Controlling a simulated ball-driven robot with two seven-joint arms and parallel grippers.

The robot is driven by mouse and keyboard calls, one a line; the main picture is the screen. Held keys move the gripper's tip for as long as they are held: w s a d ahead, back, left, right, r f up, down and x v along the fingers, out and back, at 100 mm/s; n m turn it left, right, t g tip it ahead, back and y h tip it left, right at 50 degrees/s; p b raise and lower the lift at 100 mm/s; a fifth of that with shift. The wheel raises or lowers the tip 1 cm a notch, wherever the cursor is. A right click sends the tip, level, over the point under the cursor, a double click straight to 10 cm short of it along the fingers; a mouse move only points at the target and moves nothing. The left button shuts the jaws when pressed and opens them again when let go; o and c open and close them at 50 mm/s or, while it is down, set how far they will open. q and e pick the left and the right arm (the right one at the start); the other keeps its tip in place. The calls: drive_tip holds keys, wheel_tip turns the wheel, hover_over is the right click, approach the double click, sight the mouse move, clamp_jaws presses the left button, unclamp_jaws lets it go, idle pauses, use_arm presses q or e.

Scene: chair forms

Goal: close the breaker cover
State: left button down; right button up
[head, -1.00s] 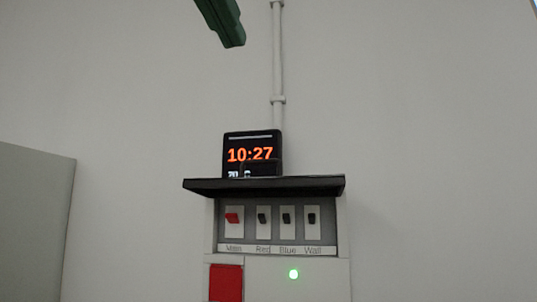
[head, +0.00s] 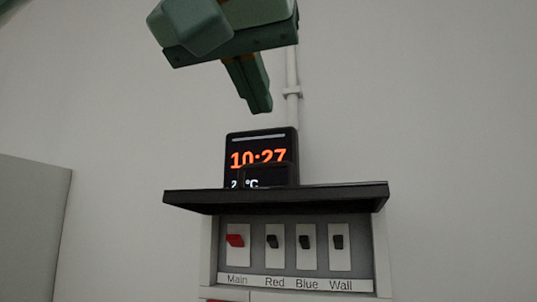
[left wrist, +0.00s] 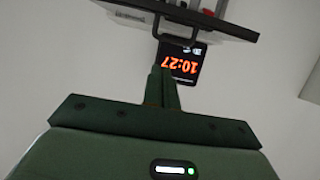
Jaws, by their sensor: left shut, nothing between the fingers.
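The breaker cover (head: 280,198) is a dark flap raised at the top of the breaker box, standing out over the switches. Its handle (head: 268,174) shows as a dark loop on its upper side, in front of the clock. The cover (left wrist: 205,18) and its handle (left wrist: 176,32) also show upside down at the top of the left wrist view. My left gripper (head: 261,108) is shut and empty, above the clock and the cover, touching neither as far as I can tell. Its fingers (left wrist: 162,72) point toward the cover in the left wrist view. My right gripper is not in view.
A clock (head: 258,155) reading 10:27 is behind the cover. Below it are a red Main switch (head: 235,241) and several dark switches, Red, Blue and Wall. A pipe (head: 292,92) runs up the wall. A grey panel (head: 32,225) stands at the left.

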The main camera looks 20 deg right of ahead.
sight(270, 165)
use_arm(q)
drive_tip(key=w+d+f+p, duration=0.1)
drive_tip(key=f, duration=0.1)
drive_tip(key=w+d+f+p, duration=0.1)
drive_tip(key=w+f, duration=0.1)
drive_tip(key=w+d+f+p, duration=0.1)
drive_tip(key=w+f, duration=0.1)
drive_tip(key=shift+w+d+f, duration=0.1)
drive_tip(key=shift+f, duration=0.1)
